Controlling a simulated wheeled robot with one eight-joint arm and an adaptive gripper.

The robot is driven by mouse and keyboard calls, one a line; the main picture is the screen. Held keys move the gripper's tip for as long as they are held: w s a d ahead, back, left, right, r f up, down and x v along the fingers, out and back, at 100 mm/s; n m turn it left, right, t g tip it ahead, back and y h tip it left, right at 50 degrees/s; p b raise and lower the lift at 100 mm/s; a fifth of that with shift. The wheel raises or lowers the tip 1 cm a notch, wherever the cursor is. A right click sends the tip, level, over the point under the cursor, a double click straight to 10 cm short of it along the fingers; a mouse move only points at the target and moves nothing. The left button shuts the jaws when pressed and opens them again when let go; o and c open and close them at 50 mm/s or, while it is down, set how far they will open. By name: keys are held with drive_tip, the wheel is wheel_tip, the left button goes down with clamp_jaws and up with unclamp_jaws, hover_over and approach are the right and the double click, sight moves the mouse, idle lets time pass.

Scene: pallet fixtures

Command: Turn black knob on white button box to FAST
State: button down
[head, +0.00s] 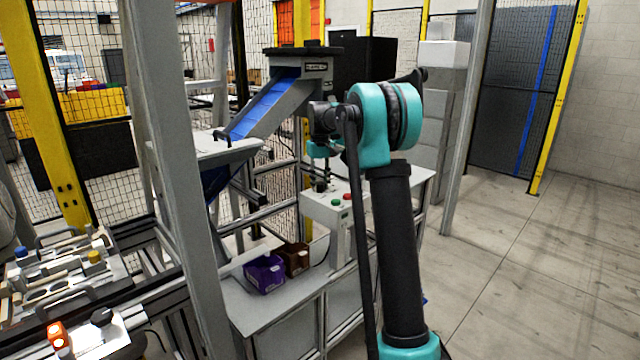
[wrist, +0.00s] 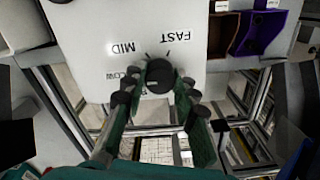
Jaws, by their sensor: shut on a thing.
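The white button box (head: 322,212) stands on a post by the grey table in the head view, with a red and a green button on its top. In the wrist view its white face (wrist: 85,75) shows the labels FAST, MID and a partly hidden one ending in OW, all upside down. The black knob (wrist: 160,74) sits below FAST and MID. My gripper (wrist: 160,90) has its green fingers with dark pads on both sides of the knob, shut on it. In the head view my gripper (head: 321,174) reaches down onto the box. Which way the knob points is hard to tell.
A purple bin (head: 265,273) and a brown bin (head: 293,259) stand on the lower table beside the box. A blue chute (head: 262,107) slopes behind it. A grey post (head: 182,170) rises at left. The floor at right is clear.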

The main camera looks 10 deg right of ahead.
drive_tip(key=m, duration=0.5)
drive_tip(key=shift+m, duration=0.4)
drive_tip(key=m, duration=1.1)
drive_tip(key=shift+m, duration=0.4)
drive_tip(key=m, duration=0.5)
drive_tip(key=shift+m, duration=0.4)
drive_tip(key=c, duration=1.2)
unclamp_jaws()
drive_tip(key=shift+r, duration=0.15)
